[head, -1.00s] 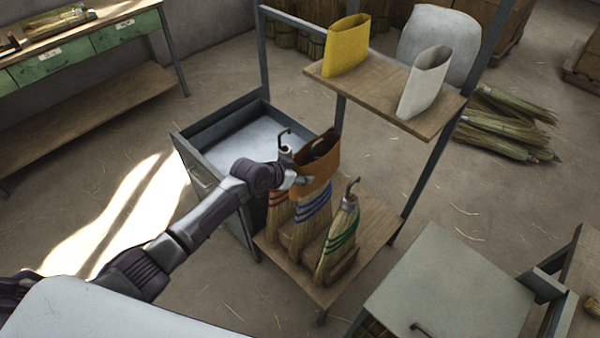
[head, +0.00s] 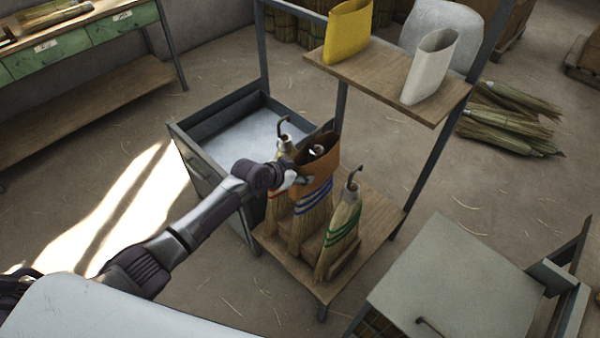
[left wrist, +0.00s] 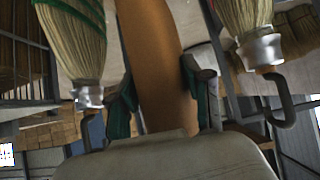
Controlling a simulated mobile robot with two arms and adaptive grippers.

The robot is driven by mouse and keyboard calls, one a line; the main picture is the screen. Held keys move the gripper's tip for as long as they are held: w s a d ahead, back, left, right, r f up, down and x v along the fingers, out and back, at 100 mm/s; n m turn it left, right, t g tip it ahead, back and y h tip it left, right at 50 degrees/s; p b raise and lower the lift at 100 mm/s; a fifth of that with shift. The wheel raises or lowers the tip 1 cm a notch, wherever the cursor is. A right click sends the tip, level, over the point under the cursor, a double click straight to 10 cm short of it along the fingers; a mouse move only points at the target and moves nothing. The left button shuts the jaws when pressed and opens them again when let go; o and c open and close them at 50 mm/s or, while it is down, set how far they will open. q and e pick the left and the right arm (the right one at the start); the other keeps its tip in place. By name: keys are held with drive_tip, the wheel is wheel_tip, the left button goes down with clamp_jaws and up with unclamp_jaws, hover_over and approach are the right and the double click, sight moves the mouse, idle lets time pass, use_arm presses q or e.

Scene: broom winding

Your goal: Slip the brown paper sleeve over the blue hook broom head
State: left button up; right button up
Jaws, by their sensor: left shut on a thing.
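The brown paper sleeve (head: 309,167) is upright around the top of the blue-banded broom (head: 314,205). The broom's tip shows inside the sleeve's open top, and its blue bands show below the sleeve's lower edge. My left gripper (head: 298,181) is shut on the sleeve's near side. In the left wrist view the sleeve (left wrist: 150,60) runs between the fingers of my left gripper (left wrist: 160,105). The broom inside the sleeve is hidden there. My right gripper is not in view.
A red-banded hook broom (head: 277,205) and a green-banded hook broom (head: 342,232) flank it on the wooden lower shelf (head: 378,215). The upper shelf (head: 390,85) carries a yellow sleeve (head: 347,32) and a white sleeve (head: 430,67). A grey cabinet (head: 455,290) stands at right.

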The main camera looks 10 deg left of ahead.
use_arm(q)
drive_tip(key=b, duration=0.5)
hover_over(299, 208)
drive_tip(key=shift+w+d+f, duration=0.1)
drive_tip(key=shift+f, duration=1.4)
drive_tip(key=shift+w+d+f, duration=0.1)
drive_tip(key=shift+f, duration=1.4)
drive_tip(key=shift+f+b, duration=4.6)
drive_tip(key=shift+f, duration=0.8)
drive_tip(key=shift+f+b, duration=0.4)
drive_tip(key=shift+f, duration=0.1)
drive_tip(key=shift+a+f, duration=0.1)
drive_tip(key=shift+f, duration=0.15)
drive_tip(key=shift+f+b, duration=0.1)
drive_tip(key=shift+b, duration=0.2)
